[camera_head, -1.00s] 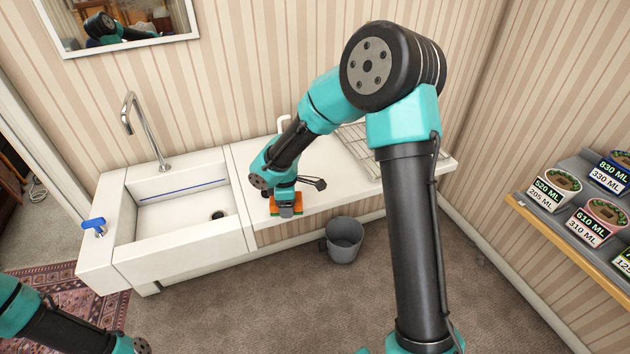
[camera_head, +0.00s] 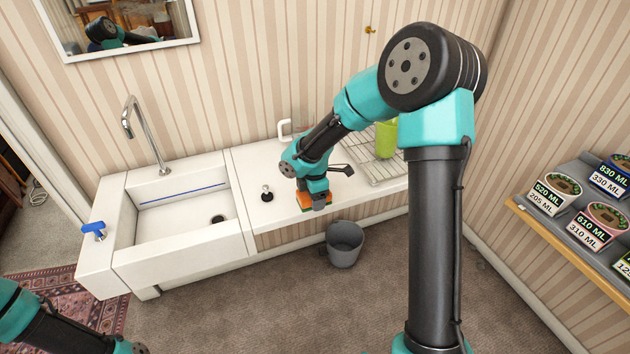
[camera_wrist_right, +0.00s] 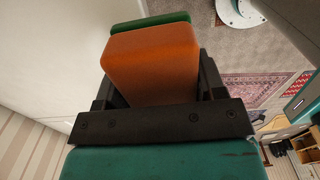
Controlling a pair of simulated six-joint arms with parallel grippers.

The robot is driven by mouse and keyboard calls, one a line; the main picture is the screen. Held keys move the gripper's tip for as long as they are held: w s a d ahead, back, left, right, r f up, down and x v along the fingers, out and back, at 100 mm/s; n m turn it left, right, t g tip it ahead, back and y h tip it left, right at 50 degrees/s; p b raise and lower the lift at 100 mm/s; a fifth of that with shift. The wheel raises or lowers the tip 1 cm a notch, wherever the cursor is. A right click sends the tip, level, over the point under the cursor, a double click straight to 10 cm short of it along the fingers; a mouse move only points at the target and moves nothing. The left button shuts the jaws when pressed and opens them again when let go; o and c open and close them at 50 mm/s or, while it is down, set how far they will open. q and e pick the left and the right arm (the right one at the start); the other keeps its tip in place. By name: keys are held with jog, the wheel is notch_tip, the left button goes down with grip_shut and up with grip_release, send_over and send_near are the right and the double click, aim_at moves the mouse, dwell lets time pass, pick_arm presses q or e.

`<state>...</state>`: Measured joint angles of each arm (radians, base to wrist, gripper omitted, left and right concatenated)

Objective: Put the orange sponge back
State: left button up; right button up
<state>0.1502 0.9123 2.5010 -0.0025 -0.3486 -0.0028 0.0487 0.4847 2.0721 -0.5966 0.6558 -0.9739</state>
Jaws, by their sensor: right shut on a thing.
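The orange sponge (camera_head: 304,199) has a green layer on one side. My right gripper (camera_head: 315,203) is shut on it at the front part of the white counter, to the right of the sink. In the right wrist view the orange sponge (camera_wrist_right: 152,65) sits between the two dark fingers, its green layer at the far end. Whether the sponge touches the counter I cannot tell. My left arm shows at the lower left edge; its gripper is out of the picture.
A white sink (camera_head: 180,217) with a tap is at the left. A small stopper (camera_head: 267,193) stands on the counter. A wire rack (camera_head: 376,165) with a green cup (camera_head: 386,140) is behind my right arm. A grey bin (camera_head: 345,244) stands on the floor below the counter.

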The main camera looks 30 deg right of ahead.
jog(key=w+d, duration=0.2)
jog(key=w, duration=0.2)
jog(key=w+d, duration=0.2)
jog(key=w, duration=0.1)
jog(key=w+d+f, duration=0.1)
jog(key=w+d, duration=0.2)
jog(key=w, duration=0.1)
jog(key=shift+w+f, duration=0.1)
jog(key=shift+w, duration=0.2)
jog(key=shift+f, duration=1.75)
jog(key=shift+f, duration=0.1)
jog(key=o, duration=1)
jog(key=shift+c, duration=0.2)
notch_tip(320, 180, up, 12)
